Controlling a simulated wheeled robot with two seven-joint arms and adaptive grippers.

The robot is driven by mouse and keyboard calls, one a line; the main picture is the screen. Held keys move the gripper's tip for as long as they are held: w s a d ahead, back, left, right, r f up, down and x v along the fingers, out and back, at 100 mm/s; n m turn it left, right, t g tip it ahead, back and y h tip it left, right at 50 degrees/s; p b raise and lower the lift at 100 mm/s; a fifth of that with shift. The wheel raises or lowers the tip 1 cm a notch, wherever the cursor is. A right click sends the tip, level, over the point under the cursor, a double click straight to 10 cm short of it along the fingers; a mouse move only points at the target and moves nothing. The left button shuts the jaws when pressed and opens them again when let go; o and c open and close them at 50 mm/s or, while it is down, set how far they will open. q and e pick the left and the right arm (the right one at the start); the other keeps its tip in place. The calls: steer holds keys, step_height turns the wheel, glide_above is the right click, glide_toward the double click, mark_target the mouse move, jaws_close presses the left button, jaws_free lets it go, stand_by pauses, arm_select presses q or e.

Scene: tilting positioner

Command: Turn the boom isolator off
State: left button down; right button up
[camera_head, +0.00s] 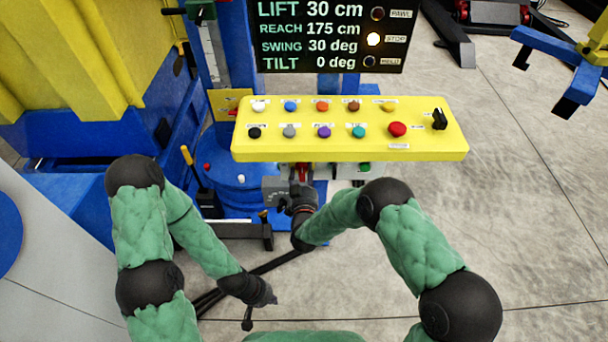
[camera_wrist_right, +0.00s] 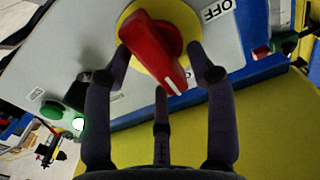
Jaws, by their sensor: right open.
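A red rotary handle (camera_wrist_right: 155,45) with a white mark sits on a round yellow plate (camera_wrist_right: 183,14) in the right wrist view. The white-marked end points down in that picture, away from the OFF label (camera_wrist_right: 213,10) at upper right. My right gripper (camera_wrist_right: 163,62) is open, its fingers on either side of the handle; whether they touch it is unclear.
The yellow button panel (camera_head: 350,150) with several buttons overhangs my right gripper. A display (camera_head: 330,35) stands behind it. A green button (camera_wrist_right: 52,110) and a lit green lamp (camera_wrist_right: 78,124) are near the handle. Open floor (camera_head: 530,200) lies to the right.

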steer(key=shift+c, duration=0.3)
jaws_close()
steer(key=shift+n, duration=0.3)
steer(key=n, duration=0.3)
steer(key=shift+a, duration=0.25)
steer(key=n, duration=0.5)
steer(key=shift+a, duration=0.25)
steer(key=n, duration=0.9)
steer(key=shift+a+f+p, duration=0.35)
steer(key=shift+a+p, duration=0.05)
steer(key=shift+n, duration=0.3)
